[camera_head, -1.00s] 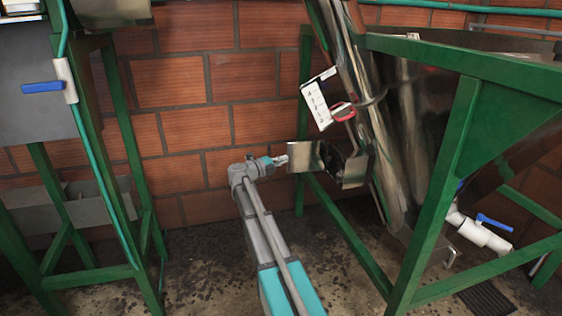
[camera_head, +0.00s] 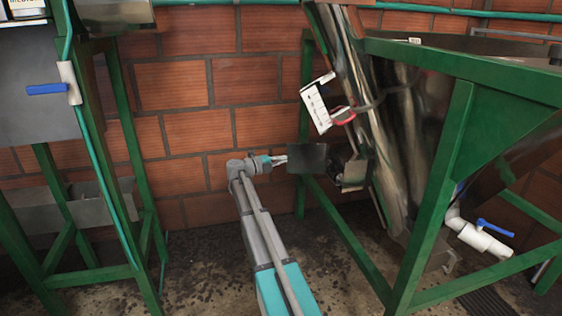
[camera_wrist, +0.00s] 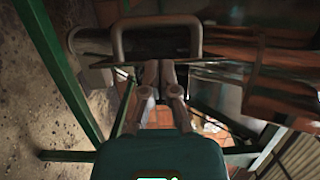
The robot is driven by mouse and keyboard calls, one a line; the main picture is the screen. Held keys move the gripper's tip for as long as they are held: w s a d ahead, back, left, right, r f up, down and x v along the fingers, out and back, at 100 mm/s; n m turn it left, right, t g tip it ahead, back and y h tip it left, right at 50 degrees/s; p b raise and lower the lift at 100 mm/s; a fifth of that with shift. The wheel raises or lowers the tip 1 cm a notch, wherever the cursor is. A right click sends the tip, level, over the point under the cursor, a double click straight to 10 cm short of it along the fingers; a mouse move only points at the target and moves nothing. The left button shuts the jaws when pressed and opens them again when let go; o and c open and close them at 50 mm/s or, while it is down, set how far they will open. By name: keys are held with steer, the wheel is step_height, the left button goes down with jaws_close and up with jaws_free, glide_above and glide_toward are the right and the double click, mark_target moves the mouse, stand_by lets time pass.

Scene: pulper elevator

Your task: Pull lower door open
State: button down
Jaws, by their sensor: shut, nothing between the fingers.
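The lower door (camera_head: 308,159) is a small flat metal plate low on the slanted steel elevator tube (camera_head: 385,150). It stands swung out to the left of the dark opening. My gripper (camera_head: 284,159) is at the plate's left edge, fingers pointing right; whether it touches is unclear. In the wrist view my gripper (camera_wrist: 159,66) is shut with the fingers together and nothing between them. A U-shaped metal handle (camera_wrist: 156,20) lies just ahead of and around the fingertips in that view, and contact cannot be told.
A green frame (camera_head: 455,150) surrounds the steel tube on the right. A blue-handled valve (camera_head: 490,235) sits low beyond it. A red-handled part with a white label (camera_head: 318,108) is above the door. Another green frame (camera_head: 125,150) stands left.

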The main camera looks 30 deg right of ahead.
steer(key=shift+w+d+r, duration=0.1)
steer(key=shift+w+d, duration=0.1)
steer(key=shift+d, duration=0.35)
steer(key=shift+w+d+r, duration=0.1)
steer(key=shift+w+d, duration=0.05)
steer(key=shift+d, duration=0.4)
steer(key=shift+w, duration=0.25)
steer(key=w+a, duration=0.2)
steer(key=a, duration=0.9)
steer(key=shift+w+a+f, duration=0.25)
steer(key=shift+w, duration=0.05)
